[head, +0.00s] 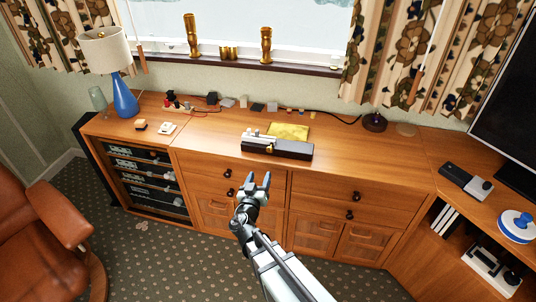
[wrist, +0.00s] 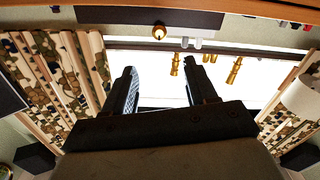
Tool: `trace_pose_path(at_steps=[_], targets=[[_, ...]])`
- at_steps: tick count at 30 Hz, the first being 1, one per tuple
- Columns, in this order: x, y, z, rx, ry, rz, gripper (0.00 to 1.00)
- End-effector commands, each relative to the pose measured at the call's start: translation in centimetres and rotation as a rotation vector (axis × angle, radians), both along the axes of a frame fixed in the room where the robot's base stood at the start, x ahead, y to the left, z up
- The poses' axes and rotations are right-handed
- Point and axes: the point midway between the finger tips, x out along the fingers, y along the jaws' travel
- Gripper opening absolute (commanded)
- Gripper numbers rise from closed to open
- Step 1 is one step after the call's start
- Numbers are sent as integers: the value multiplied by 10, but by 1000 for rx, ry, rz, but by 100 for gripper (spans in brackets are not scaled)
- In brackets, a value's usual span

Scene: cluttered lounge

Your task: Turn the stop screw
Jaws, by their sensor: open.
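A small long device (head: 290,150) with a black body and a pale part at its left lies near the cabinet top's front edge. In the wrist view, a dark bar (wrist: 110,15) at the top edge bears a round brass knob (wrist: 160,31), which looks like the stop screw. My gripper (head: 255,182) is open and empty, in front of the drawers and below the device. In the wrist view its two fingers (wrist: 160,72) are apart, with the knob beyond them and not between them.
A yellow cloth (head: 288,131) lies right behind the device on the wooden cabinet (head: 350,155). Small items and a cable line the back. A blue lamp (head: 125,95) stands left, a dark round-based object (head: 375,122) right. The cabinet top right of the device is clear.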

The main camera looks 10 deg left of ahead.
Motion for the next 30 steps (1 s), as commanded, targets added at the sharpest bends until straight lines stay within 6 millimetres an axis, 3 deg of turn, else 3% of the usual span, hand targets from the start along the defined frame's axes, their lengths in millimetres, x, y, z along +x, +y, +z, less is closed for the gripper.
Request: trace_pose_path(at_steps=[5,21,30], targets=[[11,1,0,18,0,-2,57],[102,2,-1,15,-1,-3,57],[133,1,-1,14,0,-2,57]])
